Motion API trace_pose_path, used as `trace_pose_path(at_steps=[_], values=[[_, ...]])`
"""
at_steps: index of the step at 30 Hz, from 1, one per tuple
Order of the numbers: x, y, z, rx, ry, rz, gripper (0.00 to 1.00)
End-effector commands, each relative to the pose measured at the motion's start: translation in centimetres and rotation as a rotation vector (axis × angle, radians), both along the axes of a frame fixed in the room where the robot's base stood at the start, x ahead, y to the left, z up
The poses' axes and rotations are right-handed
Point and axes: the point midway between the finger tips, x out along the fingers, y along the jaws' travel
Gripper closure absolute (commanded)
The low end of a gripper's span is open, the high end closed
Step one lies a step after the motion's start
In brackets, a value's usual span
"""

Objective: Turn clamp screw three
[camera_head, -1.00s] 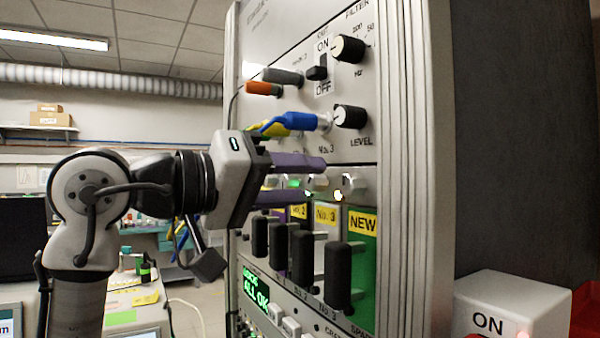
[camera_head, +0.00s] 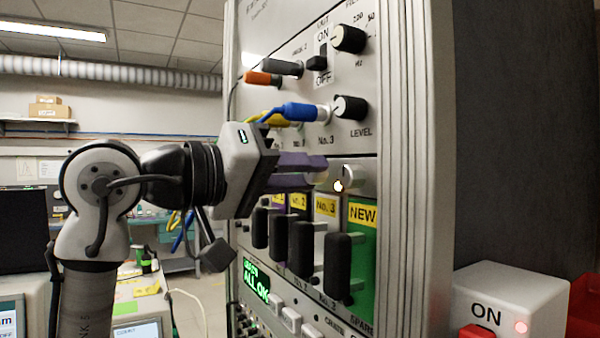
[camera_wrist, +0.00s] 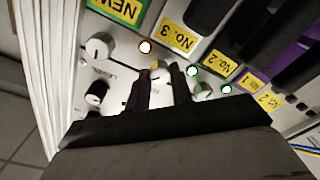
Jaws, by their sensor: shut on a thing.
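Clamp screw three is a small metal knob above the yellow No. 3 label (camera_head: 326,207). In the head view it is mostly hidden by my fingers. In the wrist view the screw (camera_wrist: 157,69) shows between my two dark fingertips. My gripper (camera_head: 318,169) reaches in from the left with purple fingers and is shut on this screw. An orange-white lamp (camera_head: 338,186) glows just right of it. Another clamp screw (camera_head: 354,178) sits above the green module marked NEW (camera_head: 362,216), clear of my fingers.
A blue plug (camera_head: 301,112) and its cable sit just above my fingers. A black LEVEL knob (camera_head: 350,107) is above right. Several black module handles (camera_head: 338,267) stick out below. A white ON box (camera_head: 510,300) stands at lower right. Open room lies left of the rack.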

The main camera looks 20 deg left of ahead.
Motion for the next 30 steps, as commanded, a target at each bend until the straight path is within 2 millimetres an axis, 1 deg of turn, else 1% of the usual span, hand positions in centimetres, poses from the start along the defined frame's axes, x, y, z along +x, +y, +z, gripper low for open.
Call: trace_pose_path(at_steps=[5,11,30], values=[[0.01,-0.04,0.03,0.053,-0.043,-0.002,1.0],[-0.01,-0.04,0.06,0.167,-0.134,-0.003,1.0],[-0.07,-0.08,-0.02,0.646,-0.505,0.0,1.0]])
